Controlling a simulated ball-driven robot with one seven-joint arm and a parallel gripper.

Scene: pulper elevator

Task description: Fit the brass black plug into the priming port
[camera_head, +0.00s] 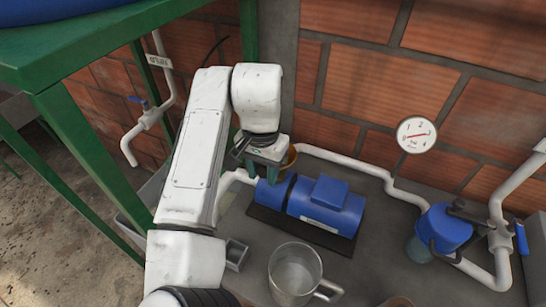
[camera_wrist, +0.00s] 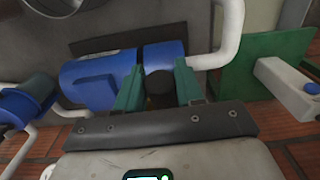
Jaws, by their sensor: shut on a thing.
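My gripper (camera_head: 268,165) is over the left end of the blue pump (camera_head: 325,208), near the white pipe. In the wrist view its two green fingers (camera_wrist: 159,88) are shut on the black plug (camera_wrist: 159,79), which shows a dark round top with a little brass colour below. In the head view the plug is hidden by the gripper. The pump's blue body (camera_wrist: 98,80) lies just beyond the fingers in the wrist view. The priming port is not visible; the gripper and plug may cover it. I cannot tell whether the plug touches the pump.
A glass mug (camera_head: 295,275) and a small grey box (camera_head: 236,256) stand in front of the pump. A blue filter (camera_head: 440,228) with valves is at the right, a gauge (camera_head: 416,135) on the brick wall. A green frame (camera_head: 75,135) stands left.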

